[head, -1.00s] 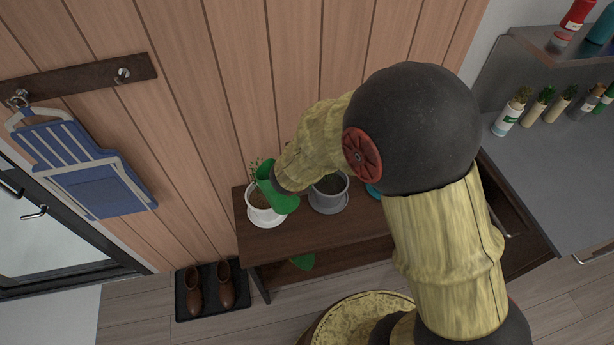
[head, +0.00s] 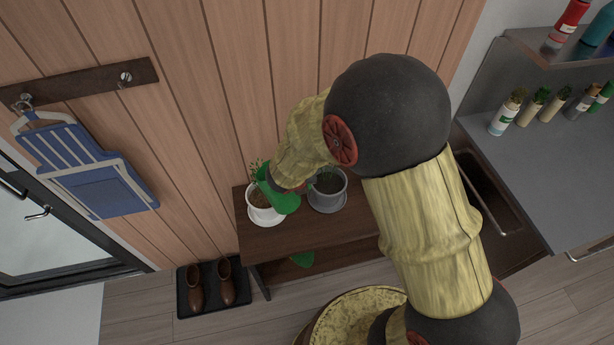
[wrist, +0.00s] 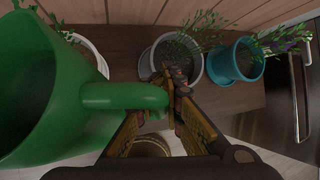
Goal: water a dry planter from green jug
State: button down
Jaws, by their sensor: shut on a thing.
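My gripper (wrist: 165,98) is shut on the handle of the green jug (wrist: 50,85), which fills the left of the wrist view. In the head view the jug (head: 285,202) is tilted over or beside the white planter (head: 265,218), which holds brown soil and a small plant. The jug partly hides this planter in both views. A grey planter (head: 328,203) with dark brown soil stands to its right. A teal planter (wrist: 233,66) with leafy stems shows in the wrist view; my arm hides it in the head view. I see no water stream.
The planters stand on a dark wooden bench (head: 290,236) against the plank wall. Boots on a black tray (head: 212,287) are at the left. A grey counter (head: 545,155) with several small bottles is at the right.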

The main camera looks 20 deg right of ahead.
jog(key=shift+s+d+r+n+g+h+p, duration=0.2)
jog(key=shift+r+g+h+p, duration=0.25)
jog(key=shift+p, duration=2.1)
jog(key=shift+s+d+r+n+g+h+p, duration=0.15)
jog(key=shift+r+n+g+h+p, duration=0.25)
jog(key=shift+p, duration=2.15)
jog(key=shift+r+g+h+p, duration=0.1)
jog(key=shift+g+h+p, duration=0.7)
jog(key=shift+p, duration=2.3)
jog(key=shift+w+a+n+g+h+p, duration=0.25)
jog(key=shift+n+g+h+p, duration=0.45)
jog(key=shift+p, duration=0.8)
